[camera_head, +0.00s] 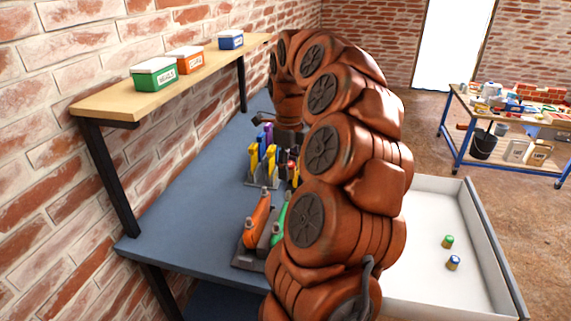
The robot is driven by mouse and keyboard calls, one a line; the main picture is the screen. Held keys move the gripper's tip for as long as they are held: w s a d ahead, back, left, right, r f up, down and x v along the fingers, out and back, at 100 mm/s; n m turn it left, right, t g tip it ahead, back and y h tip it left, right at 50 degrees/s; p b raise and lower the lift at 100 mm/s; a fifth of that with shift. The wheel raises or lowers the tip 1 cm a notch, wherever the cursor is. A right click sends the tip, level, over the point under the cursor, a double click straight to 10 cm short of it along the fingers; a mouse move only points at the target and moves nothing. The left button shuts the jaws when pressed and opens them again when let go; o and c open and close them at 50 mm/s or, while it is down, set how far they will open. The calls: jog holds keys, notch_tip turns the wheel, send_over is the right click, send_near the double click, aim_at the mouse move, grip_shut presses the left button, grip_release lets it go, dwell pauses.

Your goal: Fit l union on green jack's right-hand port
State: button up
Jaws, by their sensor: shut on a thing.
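A green slanted body (279,222) stands on the bench beside an orange one (258,217), both rising from a dark base (250,256). It may be the green jack. My arm covers most of it, so its right-hand port is hidden. My gripper (288,139) shows only as a dark part below the far end of my arm, over the back of the bench. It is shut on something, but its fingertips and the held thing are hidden. I cannot make out an L union.
Behind the slanted bodies, a rack holds several yellow, purple and other coloured pieces (255,162). A wall shelf (112,106) carries green (154,74), orange (190,60) and blue (231,40) boxes. A white tray (425,200) holds green (448,242) and blue (453,262) caps. The bench's left strip (185,205) is clear.

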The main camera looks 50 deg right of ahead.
notch_tip(320, 180, down, 4)
jog(key=shift+f+b, duration=0.1)
jog(key=shift+b, duration=0.2)
jog(key=shift+f+b, duration=0.15)
jog(key=shift+b, duration=0.25)
jog(key=shift+w+b, duration=0.1)
jog(key=shift+b, duration=0.55)
dwell(0.7)
jog(key=shift+f+b, duration=1.25)
dwell(0.3)
jog(key=o, duration=1.6)
jog(key=shift+r, duration=0.15)
